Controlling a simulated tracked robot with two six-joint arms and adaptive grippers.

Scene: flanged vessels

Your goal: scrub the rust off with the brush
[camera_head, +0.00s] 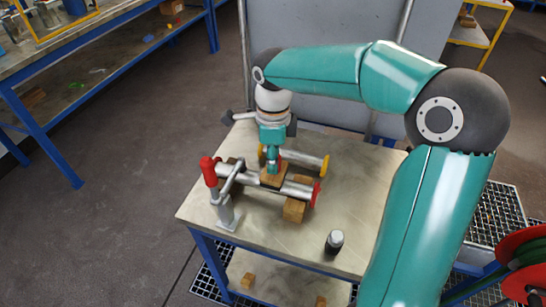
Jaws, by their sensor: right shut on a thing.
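My right gripper (272,160) reaches down over the worktable and is shut on a wooden-backed brush (272,179). The brush sits at the top of a grey metal pipe (298,190); bristles and any contact are too small to tell. The pipe lies across the table with a red end (316,195). A clamp (225,210) with a red handle (209,172) stands at its left. A wooden block (294,210) is under its right part. No rust can be made out; the brush hides part of the pipe. My left gripper is not in view.
Behind lies a second pipe with yellow ends (325,164). A dark cylinder with a pale top (335,242) stands near the table's front right. A blue-framed bench (60,55) stands left; a red hose reel (520,260) is right.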

